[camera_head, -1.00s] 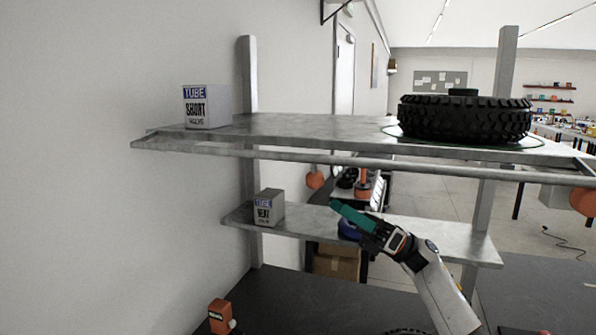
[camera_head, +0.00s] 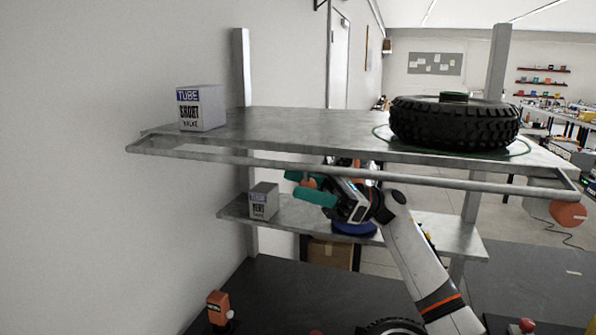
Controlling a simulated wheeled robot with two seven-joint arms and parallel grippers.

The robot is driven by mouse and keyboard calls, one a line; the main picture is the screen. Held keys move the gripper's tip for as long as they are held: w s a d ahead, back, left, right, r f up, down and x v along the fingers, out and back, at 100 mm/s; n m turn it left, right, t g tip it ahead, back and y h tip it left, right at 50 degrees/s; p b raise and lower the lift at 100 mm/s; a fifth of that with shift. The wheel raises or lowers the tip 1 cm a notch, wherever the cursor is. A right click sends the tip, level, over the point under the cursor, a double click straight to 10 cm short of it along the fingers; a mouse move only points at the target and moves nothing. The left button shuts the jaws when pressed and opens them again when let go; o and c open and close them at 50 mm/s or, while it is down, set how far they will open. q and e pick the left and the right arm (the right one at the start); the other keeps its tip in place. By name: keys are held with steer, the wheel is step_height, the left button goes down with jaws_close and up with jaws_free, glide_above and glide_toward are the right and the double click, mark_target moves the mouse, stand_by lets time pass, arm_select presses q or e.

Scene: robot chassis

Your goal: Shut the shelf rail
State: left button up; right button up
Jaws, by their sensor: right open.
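The shelf rail (camera_head: 235,159) is a long grey metal bar along the front of the upper shelf (camera_head: 290,124). It stands out from the shelf edge, with a gap between them, and its short right end piece (camera_head: 567,181) runs back to the shelf. My right gripper (camera_head: 309,187), with teal fingers, is just below the rail near its middle and points left. Its fingers are apart with no rail between them. Part of the gripper shows behind the rail, through the gap. Whether it touches the rail cannot be told. My left gripper is out of view.
A tube box (camera_head: 203,108) and a tyre (camera_head: 455,123) stand on the upper shelf. Another tube box (camera_head: 264,202) and a blue round thing (camera_head: 354,229) are on the lower shelf (camera_head: 445,238).

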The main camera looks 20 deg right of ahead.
steer(key=shift+a+r, duration=0.25)
steer(key=shift+a, duration=0.35)
jaws_close()
